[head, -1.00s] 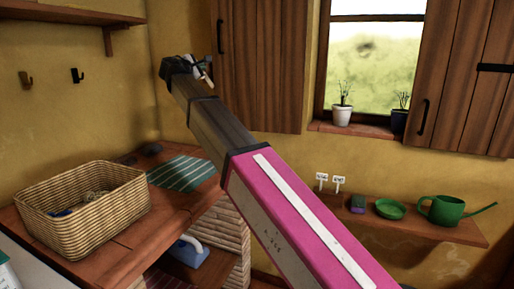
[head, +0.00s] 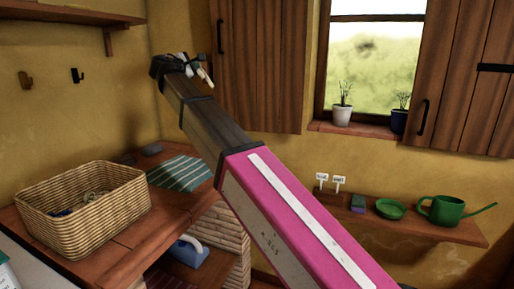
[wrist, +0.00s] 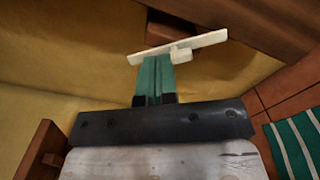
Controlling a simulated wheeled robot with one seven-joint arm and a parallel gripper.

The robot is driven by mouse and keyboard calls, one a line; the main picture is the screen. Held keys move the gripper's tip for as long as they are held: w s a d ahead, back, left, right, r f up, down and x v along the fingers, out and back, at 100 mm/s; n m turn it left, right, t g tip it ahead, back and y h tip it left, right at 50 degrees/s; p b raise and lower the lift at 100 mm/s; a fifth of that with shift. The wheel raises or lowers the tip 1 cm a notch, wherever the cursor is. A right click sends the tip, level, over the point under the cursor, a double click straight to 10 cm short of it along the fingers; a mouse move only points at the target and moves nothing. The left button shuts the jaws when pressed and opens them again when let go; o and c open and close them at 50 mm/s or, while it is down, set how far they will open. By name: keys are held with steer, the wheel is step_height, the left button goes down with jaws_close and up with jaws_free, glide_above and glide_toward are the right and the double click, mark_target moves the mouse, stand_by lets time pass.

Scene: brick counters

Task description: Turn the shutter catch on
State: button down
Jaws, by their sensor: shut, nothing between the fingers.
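The shutter catch (wrist: 205,46) appears in the wrist view as a cream bar with a small block on it, in front of a dark brown mount. The bar slopes gently up to the right. My gripper (wrist: 153,58) has green fingers, shut together with nothing between them. Their tips are right at the bar's lower edge, left of the small block; I cannot tell whether they touch it. In the head view the cream catch (head: 204,76) shows as a small tilted strip beside the left shutter, partly hidden by my gripper (head: 190,62).
The left wooden shutter (head: 270,70) stands open beside the window. A wicker basket (head: 85,215) and a striped green cloth (head: 180,174) lie on the counter at left. A shelf (head: 430,229) at right holds a green watering can (head: 443,211).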

mark_target(202, 70)
steer(key=shift+s+a, duration=0.25)
steer(key=shift+s, duration=0.45)
steer(key=shift+w+d+f, duration=0.45)
steer(key=shift+w+d, duration=0.2)
steer(key=shift+w, duration=0.15)
steer(key=shift+w+d+f, duration=0.4)
steer(key=shift+w+d, duration=0.3)
steer(key=shift+w, duration=0.15)
steer(key=shift+w+d+f, duration=0.45)
steer(key=shift+w+d, duration=0.2)
steer(key=shift+w, duration=0.15)
steer(key=shift+w+a, duration=0.2)
steer(key=shift+a, duration=0.35)
steer(key=shift+w+a+r, duration=0.1)
steer(key=shift+a+r, duration=0.15)
steer(key=shift+r, duration=0.4)
